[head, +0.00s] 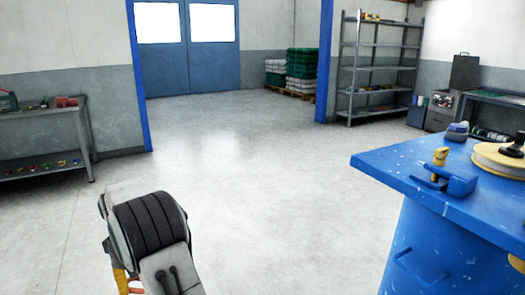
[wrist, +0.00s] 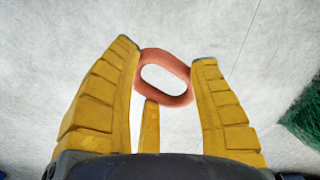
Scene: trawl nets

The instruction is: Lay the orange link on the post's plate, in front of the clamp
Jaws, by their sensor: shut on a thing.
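The orange link (wrist: 160,56) is an oval ring. It sits between the yellow fingers of my gripper (wrist: 165,53) in the wrist view, shut on it, above grey floor. In the head view my gripper (head: 123,283) shows only partly at the bottom left, mostly hidden behind my arm. The post's plate (head: 395,162) is a worn blue top on a blue post (head: 415,245) at the right. The clamp (head: 460,183), blue with a yellow knob, stands on the plate. My gripper is well left of the plate and apart from it.
A cream reel (head: 497,162) with a dark knob and a blue-grey item (head: 457,131) are on the plate. A bench (head: 40,115) stands left, shelves (head: 378,60) at the back. Green netting (wrist: 303,115) lies right in the wrist view. The floor between is clear.

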